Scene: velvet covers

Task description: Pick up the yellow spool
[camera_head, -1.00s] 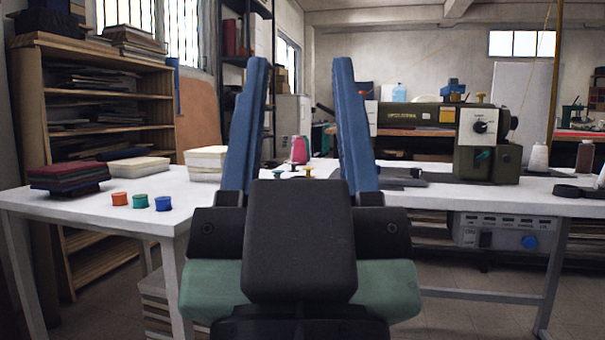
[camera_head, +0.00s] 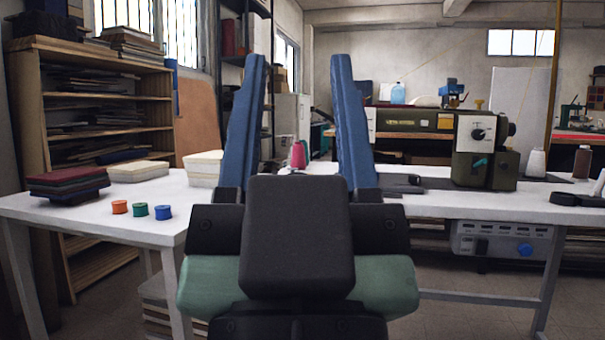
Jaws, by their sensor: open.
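My gripper (camera_head: 298,62) is open and empty, its two blue fingers pointing up and away from me. No yellow spool can be made out clearly now. The small yellow-topped spools seen a second ago on the white table (camera_head: 100,212) are hidden behind my gripper's dark body. A pink cone of thread (camera_head: 298,155) stands on the tabletop beyond my gripper and shows between the fingers.
Orange (camera_head: 119,207), green (camera_head: 140,210) and blue (camera_head: 163,212) small spools stand at the left table's front. Stacks of dark red (camera_head: 68,184) and cream (camera_head: 138,171) covers lie behind. A green sewing machine (camera_head: 488,160) stands right. Bare tabletop lies around the small spools.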

